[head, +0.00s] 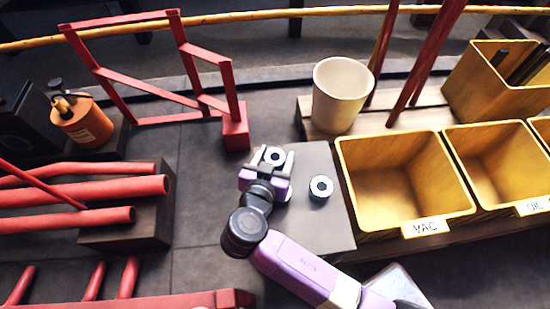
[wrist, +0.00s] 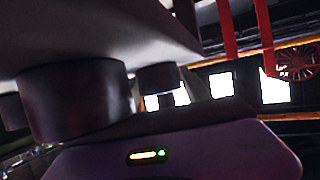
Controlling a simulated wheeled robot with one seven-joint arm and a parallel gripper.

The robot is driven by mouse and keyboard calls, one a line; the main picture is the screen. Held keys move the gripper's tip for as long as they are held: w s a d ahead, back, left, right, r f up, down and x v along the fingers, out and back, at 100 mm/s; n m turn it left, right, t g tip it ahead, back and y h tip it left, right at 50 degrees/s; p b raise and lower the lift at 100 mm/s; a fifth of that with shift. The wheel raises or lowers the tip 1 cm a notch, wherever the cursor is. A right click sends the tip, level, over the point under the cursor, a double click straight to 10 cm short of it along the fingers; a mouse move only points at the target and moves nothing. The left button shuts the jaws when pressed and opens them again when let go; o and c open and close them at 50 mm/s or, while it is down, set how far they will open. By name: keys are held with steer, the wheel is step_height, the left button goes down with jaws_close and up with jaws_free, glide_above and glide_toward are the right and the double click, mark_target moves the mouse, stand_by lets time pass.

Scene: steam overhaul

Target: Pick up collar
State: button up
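Two pale rings with dark holes, which look like collars, show in the head view. One collar (head: 321,187) lies flat on the grey plate (head: 325,232), to the right of my gripper and apart from it. My gripper (head: 273,158) is over the plate's left part, with its fingers apart and the other collar (head: 274,155) between them. I cannot tell whether the fingers touch that collar. The wrist view shows dark cylinders (wrist: 75,100) under a grey slab and my purple gripper housing (wrist: 170,155); no collar can be made out there.
A cream cup (head: 341,95) stands behind the plate. Yellow bins (head: 405,180), one labelled VAC, stand to the right. A red frame (head: 235,132) rises at the back left, with red pipes (head: 100,190) and an orange canister (head: 82,122) farther left.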

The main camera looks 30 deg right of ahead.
jaws_close()
steer(key=shift+r, duration=0.15)
step_height(320, 180, up, 20)
steer(key=p, duration=0.6)
steer(key=shift+w+a, duration=0.1)
steer(key=w+a+f+n+t+y, duration=0.4)
steer(key=w+a+n+y, duration=0.15)
steer(key=n+y, duration=0.2)
steer(key=s+d+f+n+y, duration=0.2)
steer(key=s+d+f, duration=0.4)
steer(key=s+f, duration=0.15)
step_height(320, 180, up, 10)
steer(key=s+p, duration=0.1)
steer(key=p, duration=1.9)
